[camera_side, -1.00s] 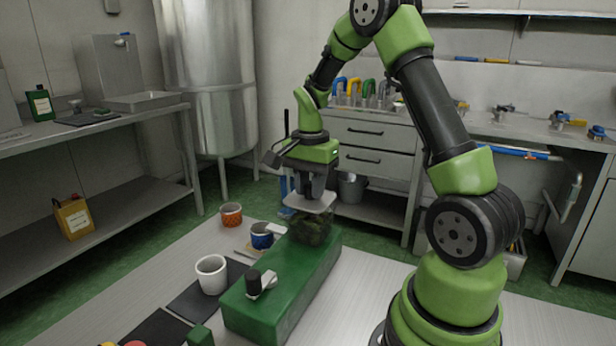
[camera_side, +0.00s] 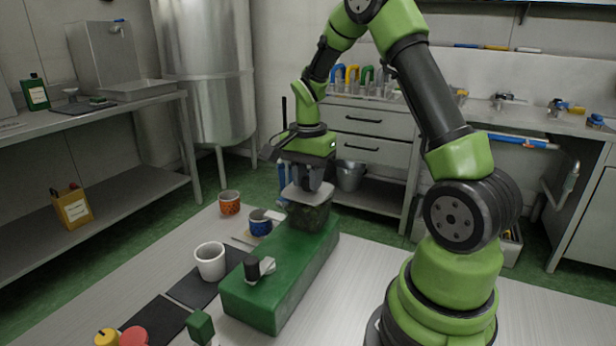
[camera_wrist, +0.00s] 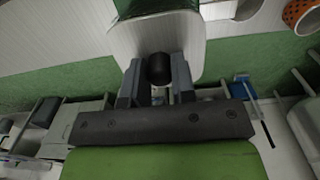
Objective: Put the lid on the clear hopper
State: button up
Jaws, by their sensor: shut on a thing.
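My gripper (camera_side: 308,184) is shut on the dark knob (camera_wrist: 160,70) of a pale, flat lid (camera_side: 304,197). The lid also shows in the wrist view (camera_wrist: 125,40), spread out beyond the fingers. The clear hopper (camera_side: 310,217), with dark contents, stands on the far end of a long green block (camera_side: 280,290). In the side view the lid is at the hopper's top, offset a little to the left. I cannot tell whether it touches the rim. The wrist view does not clearly show the hopper, as the lid covers that area.
A white mug (camera_side: 210,262), a blue cup (camera_side: 260,222) and an orange patterned cup (camera_side: 229,203) stand left of the block. A black clamp-like part (camera_side: 258,268) sits on the block's near end. Bare table lies to the block's right.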

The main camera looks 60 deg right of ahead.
jog(key=shift+f, duration=0.2)
dwell(0.3)
jog(key=shift+f, duration=0.2)
jog(key=shift+f, duration=0.15)
dwell(0.3)
jog(key=o, duration=1.3)
jog(key=shift+c, duration=0.2)
jog(key=shift+r, duration=2.3)
jog(key=shift+c, duration=0.2)
